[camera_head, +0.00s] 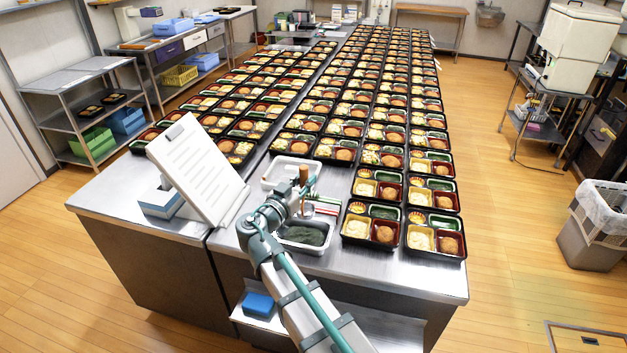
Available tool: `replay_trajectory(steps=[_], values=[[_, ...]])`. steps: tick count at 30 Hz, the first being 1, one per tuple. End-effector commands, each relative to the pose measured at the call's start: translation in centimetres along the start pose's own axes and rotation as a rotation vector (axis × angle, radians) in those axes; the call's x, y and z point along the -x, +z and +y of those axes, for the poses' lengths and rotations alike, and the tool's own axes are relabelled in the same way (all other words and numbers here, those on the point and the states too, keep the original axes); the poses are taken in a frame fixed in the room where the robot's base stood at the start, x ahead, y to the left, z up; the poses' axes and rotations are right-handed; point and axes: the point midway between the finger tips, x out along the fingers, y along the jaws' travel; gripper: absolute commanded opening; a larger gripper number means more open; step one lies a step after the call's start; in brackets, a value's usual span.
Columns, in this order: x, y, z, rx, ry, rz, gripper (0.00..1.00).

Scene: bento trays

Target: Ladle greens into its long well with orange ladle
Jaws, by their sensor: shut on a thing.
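My gripper (301,207) is over the near end of the steel table, shut on the upright orange ladle handle (304,174). My arm and gripper hide the ladle's lower part, so I cannot tell what it holds. A metal pan of dark greens (305,235) sits just below and in front of the gripper. The nearest bento trays stand to its right. The front right tray (437,254) has a long green well (442,222) at its back; the tray to its left has another long green well (383,212). Their contents are too small to tell.
A white pan (282,182) lies behind the gripper. A tilted white list board (197,172) and a blue-and-white box (161,201) stand to the left. Long rows of filled bento trays run to the back. Bare steel (375,265) lies in front of the near trays.

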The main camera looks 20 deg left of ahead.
Motion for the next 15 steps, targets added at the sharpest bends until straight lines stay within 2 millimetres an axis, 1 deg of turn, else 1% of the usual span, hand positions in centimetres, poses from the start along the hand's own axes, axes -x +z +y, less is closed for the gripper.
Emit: replay_trajectory(steps=[4, 8, 15], values=[[0.0, 0.6, 0.0, 0.001, -0.004, 0.0, 0.0], [0.0, 1.6, 0.0, 0.002, -0.003, -0.001, 0.0], [0.0, 4.4, 0.0, 0.004, -0.003, -0.001, 0.0]])
